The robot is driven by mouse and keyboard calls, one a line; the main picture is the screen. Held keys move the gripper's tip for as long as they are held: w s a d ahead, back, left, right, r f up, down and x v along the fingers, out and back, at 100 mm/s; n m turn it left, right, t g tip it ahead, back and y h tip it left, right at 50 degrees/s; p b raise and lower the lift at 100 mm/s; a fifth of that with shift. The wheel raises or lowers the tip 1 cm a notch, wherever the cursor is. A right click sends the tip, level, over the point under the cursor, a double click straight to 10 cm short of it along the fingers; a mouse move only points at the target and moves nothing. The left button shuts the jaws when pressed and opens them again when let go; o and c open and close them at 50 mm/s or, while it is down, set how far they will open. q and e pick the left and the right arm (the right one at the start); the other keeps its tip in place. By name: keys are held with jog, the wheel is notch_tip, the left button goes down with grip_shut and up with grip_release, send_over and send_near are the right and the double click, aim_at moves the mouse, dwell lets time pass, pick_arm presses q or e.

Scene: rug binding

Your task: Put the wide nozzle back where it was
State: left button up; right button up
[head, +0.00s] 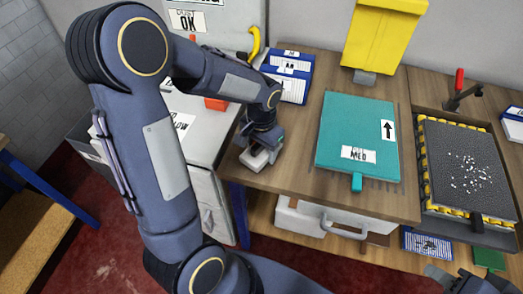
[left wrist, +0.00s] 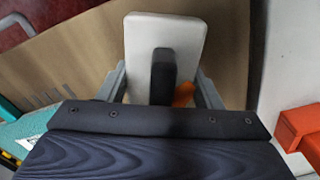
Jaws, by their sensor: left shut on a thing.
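The wide nozzle (left wrist: 138,50) is a pale, flat rectangular piece with a dark raised block in its middle. In the left wrist view it sits between the two grey fingers of my left gripper (left wrist: 162,88), which is shut on it. In the head view the nozzle (head: 254,161) shows pale under my left gripper (head: 262,152), over the left end of the wooden bench. I cannot tell whether it touches the bench top. A small orange part (left wrist: 184,93) shows beside the dark block. My right gripper (head: 468,283) is only partly in view at the bottom right; its fingers are unclear.
The wooden bench (head: 300,160) holds a teal board (head: 345,120) marked MED, blue-and-white boxes (head: 292,75) and a dark speckled pad in a yellow-edged tray (head: 424,165). A grey cabinet (head: 207,140) stands left of it. An orange-red block (head: 215,104) lies on the cabinet.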

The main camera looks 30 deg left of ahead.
pick_arm(q)
jog(key=shift+f, duration=0.7)
jog(key=shift+f, duration=0.2)
jog(key=o, duration=1)
jog(key=shift+o, duration=0.2)
notch_tip(320, 180, up, 12)
jog(key=shift+r, duration=0.1)
jog(key=s+d+r+n+t+h, duration=0.1)
jog(key=s+d+t+h, duration=0.1)
jog(key=s, duration=0.6)
jog(key=s+d+r+n+t+h, duration=0.1)
jog(key=s+d+n+t, duration=0.1)
jog(key=s, duration=0.7)
jog(key=shift+n+t+h, duration=0.3)
jog(key=shift+t+h, duration=0.1)
jog(key=shift+t, duration=0.4)
